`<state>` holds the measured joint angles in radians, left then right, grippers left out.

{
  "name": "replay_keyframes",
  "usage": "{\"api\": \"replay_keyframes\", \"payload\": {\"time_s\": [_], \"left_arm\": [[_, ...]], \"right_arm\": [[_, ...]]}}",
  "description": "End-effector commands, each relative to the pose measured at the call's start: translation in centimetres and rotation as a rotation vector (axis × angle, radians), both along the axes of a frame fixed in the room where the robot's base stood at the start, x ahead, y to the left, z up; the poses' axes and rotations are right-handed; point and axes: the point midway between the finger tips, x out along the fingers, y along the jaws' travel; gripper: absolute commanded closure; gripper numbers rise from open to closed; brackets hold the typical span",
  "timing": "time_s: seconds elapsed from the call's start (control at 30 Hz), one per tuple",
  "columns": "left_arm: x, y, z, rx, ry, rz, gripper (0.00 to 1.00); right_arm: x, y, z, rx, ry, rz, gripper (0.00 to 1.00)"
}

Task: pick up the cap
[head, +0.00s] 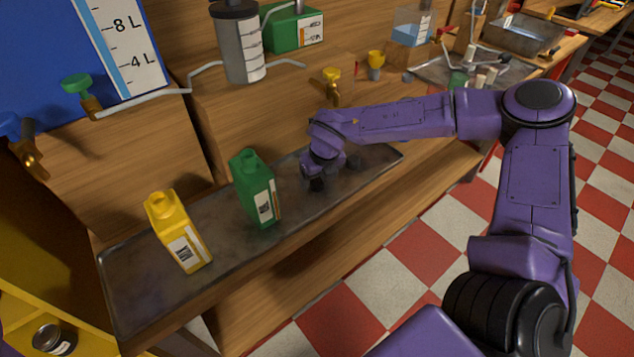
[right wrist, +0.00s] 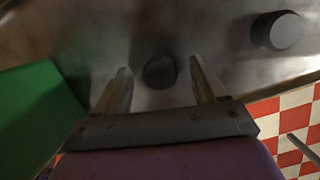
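A dark round cap (right wrist: 160,72) lies on the metal tray in the right wrist view, between the two fingers with gaps on both sides. A second dark cap-like disc (right wrist: 277,30) sits at the upper right of that view. The task does not tell which one is meant. My right gripper (right wrist: 162,88) is open and points down over the tray. In the head view my right gripper (head: 317,182) is low over the tray, right of the green bottle, and its fingertips are hard to make out. My left gripper is not in view.
The green bottle (head: 254,190) and yellow bottle (head: 179,232) stand on the tray (head: 125,290). The green bottle is close on the gripper's left in the wrist view (right wrist: 38,120). Pipework with a yellow valve (head: 332,75) is behind. The tray's front edge is near.

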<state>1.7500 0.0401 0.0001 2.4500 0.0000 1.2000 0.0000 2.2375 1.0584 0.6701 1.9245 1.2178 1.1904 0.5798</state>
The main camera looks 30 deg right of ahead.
Motion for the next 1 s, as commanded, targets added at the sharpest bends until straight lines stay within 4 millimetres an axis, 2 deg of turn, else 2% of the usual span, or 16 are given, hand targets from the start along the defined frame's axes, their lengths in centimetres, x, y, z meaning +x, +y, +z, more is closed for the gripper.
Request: {"api": "replay_keyframes", "payload": {"time_s": [0.03, 0.17, 0.2, 0.53, 0.67, 0.77, 0.87, 1.0], "left_arm": [[0.0, 0.0, 0.0, 0.000, 0.000, 0.000, 0.57], [0.0, 0.0, 0.0, 0.000, 0.000, 0.000, 0.57], [0.0, 0.0, 0.0, 0.000, 0.000, 0.000, 0.57], [0.0, 0.0, 0.0, 0.000, 0.000, 0.000, 0.57], [0.0, 0.0, 0.0, 0.000, 0.000, 0.000, 0.57], [0.0, 0.0, -0.1, 0.000, 0.000, 0.000, 0.57], [0.0, 0.0, -0.2, 0.000, 0.000, 0.000, 0.57], [0.0, 0.0, -0.5, 0.000, 0.000, 0.000, 0.57]], "right_arm": [[0.0, 0.0, 0.0, 0.000, 0.000, 0.000, 0.42], [0.0, 0.0, 0.0, 0.000, 0.000, 0.000, 0.84], [0.0, 0.0, 0.0, 0.000, 0.000, 0.000, 0.88], [0.0, 0.0, 0.1, 0.000, 0.000, 0.000, 0.88], [0.0, 0.0, 1.0, 0.000, -0.001, -0.001, 0.88], [0.1, 0.0, 2.6, 0.001, -0.004, -0.002, 0.88], [0.1, 0.0, 5.3, 0.000, -0.007, -0.001, 0.88], [0.1, 0.0, 11.0, 0.000, -0.010, -0.001, 0.88]]}}
